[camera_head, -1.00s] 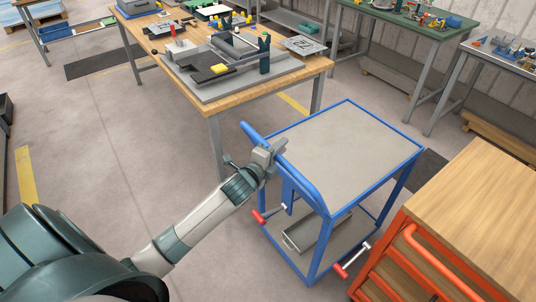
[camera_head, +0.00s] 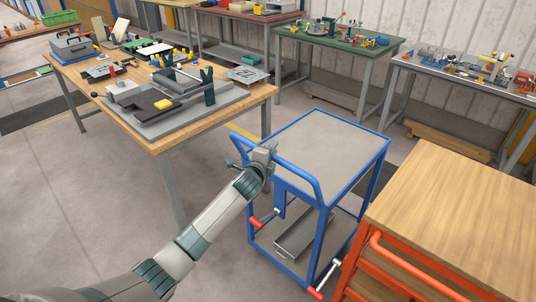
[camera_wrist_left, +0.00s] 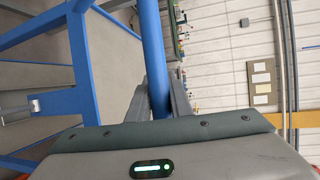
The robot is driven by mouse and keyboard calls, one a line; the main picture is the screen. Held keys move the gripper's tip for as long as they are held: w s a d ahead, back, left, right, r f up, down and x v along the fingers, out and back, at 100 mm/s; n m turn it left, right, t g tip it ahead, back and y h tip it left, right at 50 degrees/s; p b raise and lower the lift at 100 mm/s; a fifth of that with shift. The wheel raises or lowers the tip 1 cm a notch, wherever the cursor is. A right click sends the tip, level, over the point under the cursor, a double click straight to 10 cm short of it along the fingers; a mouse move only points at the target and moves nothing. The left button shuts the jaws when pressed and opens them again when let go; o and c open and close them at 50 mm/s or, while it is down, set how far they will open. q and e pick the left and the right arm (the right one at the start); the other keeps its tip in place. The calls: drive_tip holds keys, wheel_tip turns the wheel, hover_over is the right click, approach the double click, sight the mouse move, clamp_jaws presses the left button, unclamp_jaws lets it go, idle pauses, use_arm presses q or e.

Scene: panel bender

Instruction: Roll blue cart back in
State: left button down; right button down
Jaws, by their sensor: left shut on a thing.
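The blue cart (camera_head: 330,150) stands right of centre in the head view, with a grey top and a grey lower shelf holding a grey metal part (camera_head: 306,236). Its blue tube handle (camera_head: 290,165) faces me. My left gripper (camera_head: 263,155) is shut on the handle near its left end. In the left wrist view the blue handle tube (camera_wrist_left: 152,50) runs between the two fingers (camera_wrist_left: 160,98), and the cart's blue frame (camera_wrist_left: 85,60) is at the left. My right gripper is not in view.
An orange cabinet with a wooden top (camera_head: 450,210) stands close to the cart's right side. A wooden workbench (camera_head: 215,112) with fixtures is close on the left. A green table (camera_head: 340,42) and a grey table (camera_head: 465,75) stand behind. Floor at the lower left is clear.

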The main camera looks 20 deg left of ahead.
use_arm(q)
drive_tip(key=shift+w+r, duration=0.1)
drive_tip(key=shift+r, duration=0.15)
